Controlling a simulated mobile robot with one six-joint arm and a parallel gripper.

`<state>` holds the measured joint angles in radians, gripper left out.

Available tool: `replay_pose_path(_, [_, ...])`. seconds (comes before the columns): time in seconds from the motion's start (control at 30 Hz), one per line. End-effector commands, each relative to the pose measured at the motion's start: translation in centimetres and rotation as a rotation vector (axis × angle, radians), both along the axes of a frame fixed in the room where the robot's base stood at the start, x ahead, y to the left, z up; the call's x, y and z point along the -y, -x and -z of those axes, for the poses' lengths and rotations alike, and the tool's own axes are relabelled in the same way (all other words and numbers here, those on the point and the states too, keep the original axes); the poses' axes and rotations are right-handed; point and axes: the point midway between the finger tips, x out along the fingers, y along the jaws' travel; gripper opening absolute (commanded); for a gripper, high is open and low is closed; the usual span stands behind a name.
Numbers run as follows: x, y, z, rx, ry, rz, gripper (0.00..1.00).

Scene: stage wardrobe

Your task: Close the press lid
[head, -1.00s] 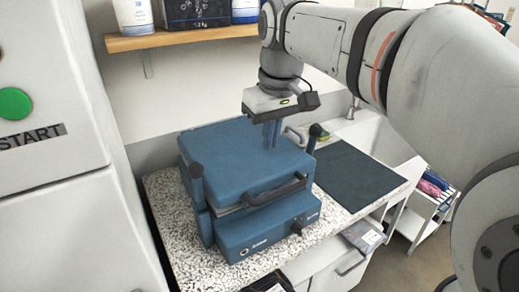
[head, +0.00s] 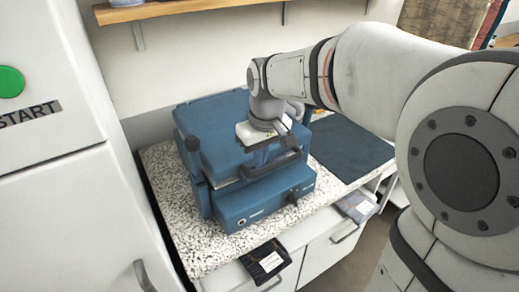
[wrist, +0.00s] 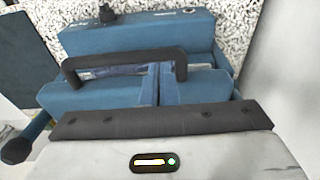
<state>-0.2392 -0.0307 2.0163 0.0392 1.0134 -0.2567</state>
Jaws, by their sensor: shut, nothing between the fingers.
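The blue press (head: 235,212) stands on a speckled worktop. Its blue lid (head: 205,120) lies low over the base; a thin pale strip shows along the front between them, and I cannot tell whether the lid is fully down. The dark lid handle (head: 275,165) is at the front and also shows in the wrist view (wrist: 120,60). My gripper (head: 261,158) is shut and empty, pointing down at the lid's front edge close behind the handle. Its blue fingers show beside the handle bar in the wrist view (wrist: 157,72); contact is unclear.
A tall white cabinet with a green START button (head: 10,82) stands close on the left. A wooden shelf (head: 150,10) is on the wall above. A dark mat (head: 350,148) lies right of the press. Drawers (head: 335,235) are below the worktop (head: 205,250).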

Motion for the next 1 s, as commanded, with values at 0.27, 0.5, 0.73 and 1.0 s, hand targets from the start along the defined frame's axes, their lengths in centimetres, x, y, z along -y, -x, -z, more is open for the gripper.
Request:
replay_pose_path(0.27, [0.0,0.0,0.2,0.001,0.000,0.000,0.00])
replay_pose_path(0.5, [0.0,0.1,1.3,0.000,0.000,0.000,0.00])
replay_pose_path(0.73, [0.1,0.3,3.5,-0.003,0.001,0.000,0.00])
replay_pose_path(1.0, [0.2,0.5,3.8,-0.015,0.004,0.000,0.00])
